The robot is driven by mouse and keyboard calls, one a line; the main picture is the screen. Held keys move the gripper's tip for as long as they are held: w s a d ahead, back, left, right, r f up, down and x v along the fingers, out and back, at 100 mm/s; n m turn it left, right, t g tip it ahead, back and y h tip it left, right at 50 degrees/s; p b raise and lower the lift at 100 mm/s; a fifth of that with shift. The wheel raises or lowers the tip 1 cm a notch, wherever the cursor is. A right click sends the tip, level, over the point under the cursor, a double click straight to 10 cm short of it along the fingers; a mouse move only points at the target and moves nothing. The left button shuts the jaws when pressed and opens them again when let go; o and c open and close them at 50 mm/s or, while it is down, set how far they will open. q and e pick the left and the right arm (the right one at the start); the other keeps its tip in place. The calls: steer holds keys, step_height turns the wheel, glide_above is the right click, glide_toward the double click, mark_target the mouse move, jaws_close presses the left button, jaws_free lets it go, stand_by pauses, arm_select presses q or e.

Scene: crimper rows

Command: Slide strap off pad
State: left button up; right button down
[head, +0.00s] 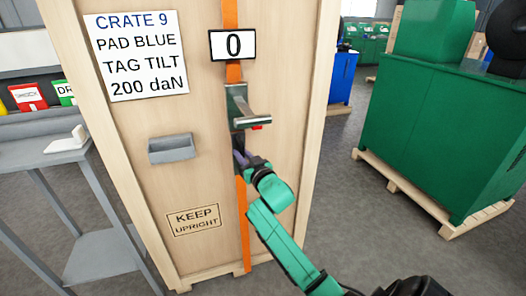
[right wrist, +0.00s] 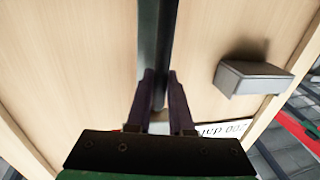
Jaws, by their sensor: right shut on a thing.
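The orange strap (head: 242,215) runs straight down the front of the wooden crate. A grey-green metal tool (head: 238,105) sits on the strap below a "0" sign, with a plate jutting out and a small red part (head: 257,127) under it. My right gripper (head: 243,159) is just below the tool, in front of the strap line. In the right wrist view, its dark fingers (right wrist: 160,100) are shut on a dark grey-green bar (right wrist: 157,40), which looks like the tool's handle. I make out no orange strap there. No blue pad is clearly visible. My left gripper is out of view.
A crate label (head: 137,55) reads "CRATE 9, PAD BLUE, TAG TILT, 200 daN". A small grey tray (head: 171,149) juts from the crate's face, left of my gripper. A grey table (head: 40,150) stands left; a green cabinet (head: 430,135) on a pallet stands right.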

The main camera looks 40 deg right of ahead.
steer(key=a, duration=0.2)
steer(key=w+a, duration=0.1)
steer(key=shift+w+a+f, duration=0.1)
steer(key=shift+a+f, duration=0.1)
steer(key=shift+a, duration=0.15)
steer(key=c, duration=1)
jaws_free()
steer(key=shift+c, duration=0.2)
steer(key=shift+o, duration=1.2)
steer(key=shift+w+a, duration=0.1)
steer(key=shift+a, duration=0.15)
steer(key=shift+r, duration=0.1)
steer(key=shift+d, duration=0.1)
